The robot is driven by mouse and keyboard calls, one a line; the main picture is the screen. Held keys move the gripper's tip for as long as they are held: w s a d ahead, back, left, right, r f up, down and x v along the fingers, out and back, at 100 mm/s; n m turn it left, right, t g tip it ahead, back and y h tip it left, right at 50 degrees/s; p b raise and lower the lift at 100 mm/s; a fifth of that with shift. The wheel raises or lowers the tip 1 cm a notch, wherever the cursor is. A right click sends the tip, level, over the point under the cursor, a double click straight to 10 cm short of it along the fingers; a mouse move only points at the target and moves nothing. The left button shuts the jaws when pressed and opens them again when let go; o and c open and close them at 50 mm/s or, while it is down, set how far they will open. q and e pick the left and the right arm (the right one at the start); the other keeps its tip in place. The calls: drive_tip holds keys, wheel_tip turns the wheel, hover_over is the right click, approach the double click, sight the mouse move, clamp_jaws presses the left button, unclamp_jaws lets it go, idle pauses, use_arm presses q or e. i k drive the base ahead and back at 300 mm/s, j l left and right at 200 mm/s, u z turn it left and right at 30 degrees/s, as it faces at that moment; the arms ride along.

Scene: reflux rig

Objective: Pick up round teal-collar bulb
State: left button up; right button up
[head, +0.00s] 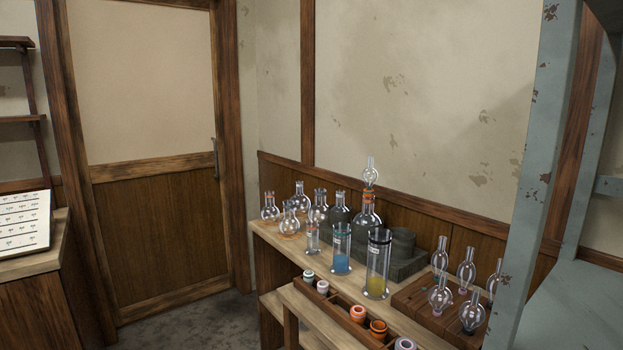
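Several clear glass bulbs with narrow necks stand on a brown wooden rack (413,302) at the lower right. One is a front bulb (440,298) with a pinkish collar low down. Another is a rounder front bulb (472,314), dark at its base. Behind them stand a back-left bulb (440,261) and a back-middle bulb (466,273). Another clear bulb (369,173) sits upright on a round flask (367,213), with greenish and orange bands at the joint. Neither of my grippers is in view.
Round flasks (290,221), a blue-liquid cylinder (341,250) and a yellow-liquid cylinder (377,266) crowd the wooden bench. A lower tray holds coloured rings, including an orange one (378,327). A grey metal post (545,170) stands at right, partly hiding the rack's right side.

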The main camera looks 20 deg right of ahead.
sight(369, 175)
drive_tip(key=i+z, duration=0.15)
drive_tip(key=i, duration=0.4)
drive_tip(key=i+j+z, duration=0.15)
drive_tip(key=i, duration=0.4)
drive_tip(key=i+j+z, duration=0.15)
drive_tip(key=i, duration=0.35)
